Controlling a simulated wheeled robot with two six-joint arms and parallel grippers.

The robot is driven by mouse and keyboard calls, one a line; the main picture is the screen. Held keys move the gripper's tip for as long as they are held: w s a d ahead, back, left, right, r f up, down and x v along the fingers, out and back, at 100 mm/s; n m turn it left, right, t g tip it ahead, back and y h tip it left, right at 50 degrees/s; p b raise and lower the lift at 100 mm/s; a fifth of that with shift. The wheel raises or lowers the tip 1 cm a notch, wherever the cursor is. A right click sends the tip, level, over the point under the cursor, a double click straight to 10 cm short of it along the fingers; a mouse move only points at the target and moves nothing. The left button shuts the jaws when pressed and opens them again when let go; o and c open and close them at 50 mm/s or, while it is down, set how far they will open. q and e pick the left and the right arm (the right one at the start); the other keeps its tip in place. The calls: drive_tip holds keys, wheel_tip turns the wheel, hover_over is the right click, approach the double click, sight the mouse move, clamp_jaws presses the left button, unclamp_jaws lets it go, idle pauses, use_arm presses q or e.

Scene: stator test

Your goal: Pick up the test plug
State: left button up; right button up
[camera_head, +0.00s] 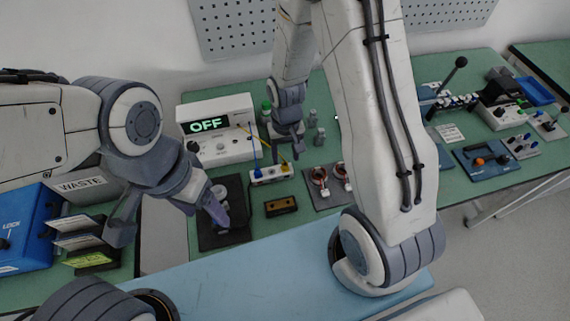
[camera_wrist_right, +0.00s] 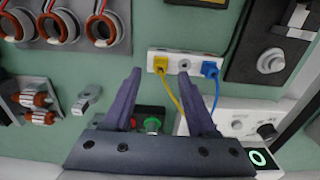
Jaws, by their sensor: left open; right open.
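A white socket block (camera_head: 271,175) lies on the green bench in front of the tester. A yellow plug (camera_wrist_right: 160,64) and a blue plug (camera_wrist_right: 210,68) sit in it, with a grey round socket between them. Each has a cable of its own colour. I cannot tell which one is the test plug. My right gripper (camera_head: 286,156) is open and empty, pointing down just behind the block. In the right wrist view its fingertips (camera_wrist_right: 160,74) appear on either side of the yellow plug's line, apparently apart from it. My left gripper (camera_head: 168,216) is open and empty near the black fixture.
The tester (camera_head: 218,130) showing OFF stands behind the block. A black fixture (camera_head: 222,235) is left of it, and wound stators (camera_head: 320,180) are to the right.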

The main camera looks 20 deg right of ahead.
sight(285, 162)
drive_tip(key=shift+w+f, duration=0.15)
drive_tip(key=shift+f, duration=1.6)
clamp_jaws()
drive_tip(key=shift+r, duration=0.1)
drive_tip(key=shift+r, duration=0.5)
drive_tip(key=r, duration=0.3)
drive_tip(key=shift+s+d+r+b, duration=0.2)
drive_tip(key=shift+s+d+b, duration=0.05)
drive_tip(key=shift+b, duration=0.1)
drive_tip(key=s+d+r+b, duration=0.1)
drive_tip(key=s+d+r, duration=0.5)
drive_tip(key=s+d, duration=0.1)
drive_tip(key=shift+s+d+r, duration=0.25)
drive_tip(key=shift+s+d, duration=0.05)
drive_tip(key=shift+s, duration=0.15)
